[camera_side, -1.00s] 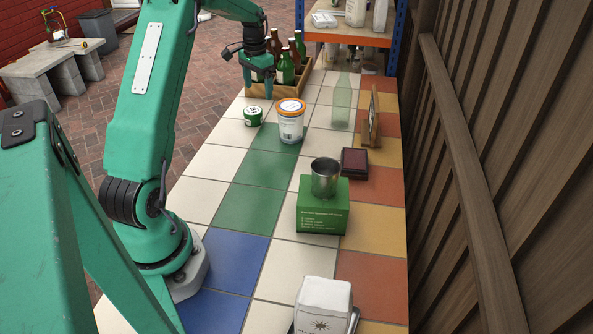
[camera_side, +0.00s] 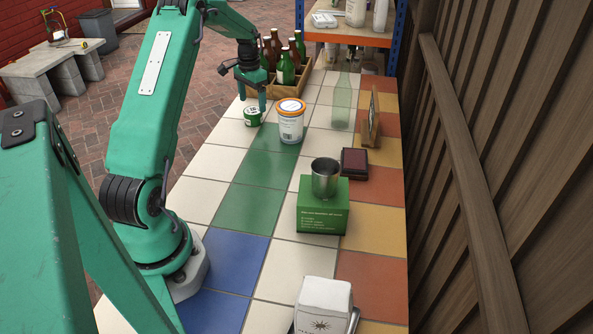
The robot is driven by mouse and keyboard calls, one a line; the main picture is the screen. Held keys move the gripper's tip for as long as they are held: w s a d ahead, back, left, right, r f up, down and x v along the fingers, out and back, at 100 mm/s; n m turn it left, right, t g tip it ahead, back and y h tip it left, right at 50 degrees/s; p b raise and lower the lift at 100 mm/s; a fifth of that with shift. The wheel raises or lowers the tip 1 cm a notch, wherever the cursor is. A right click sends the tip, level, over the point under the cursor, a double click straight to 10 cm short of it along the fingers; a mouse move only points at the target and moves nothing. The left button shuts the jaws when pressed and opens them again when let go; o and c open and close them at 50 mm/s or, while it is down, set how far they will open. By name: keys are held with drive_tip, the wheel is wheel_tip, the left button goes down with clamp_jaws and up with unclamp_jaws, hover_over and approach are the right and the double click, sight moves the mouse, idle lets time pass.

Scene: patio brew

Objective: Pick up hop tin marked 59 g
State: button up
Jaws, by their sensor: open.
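A small round green tin (camera_side: 252,116) with a pale top lies on the tiled table near its far left part. Its marking is too small to read in full. My gripper (camera_side: 252,106) is open, pointing down just above and around the tin. One finger shows at the right behind the tin; I cannot tell whether either finger touches it. The tin rests on the table.
A white jar with an orange-rimmed lid (camera_side: 290,122) stands close right of the tin. A wooden crate of bottles (camera_side: 310,80) is behind. A green box (camera_side: 322,212) bears a metal cup (camera_side: 325,178). A clear green bottle (camera_side: 342,102) stands right.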

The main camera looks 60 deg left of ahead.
sight(253, 110)
drive_tip(key=shift+f, duration=0.1)
drive_tip(key=shift+f, duration=2.5)
drive_tip(key=c, duration=1.1)
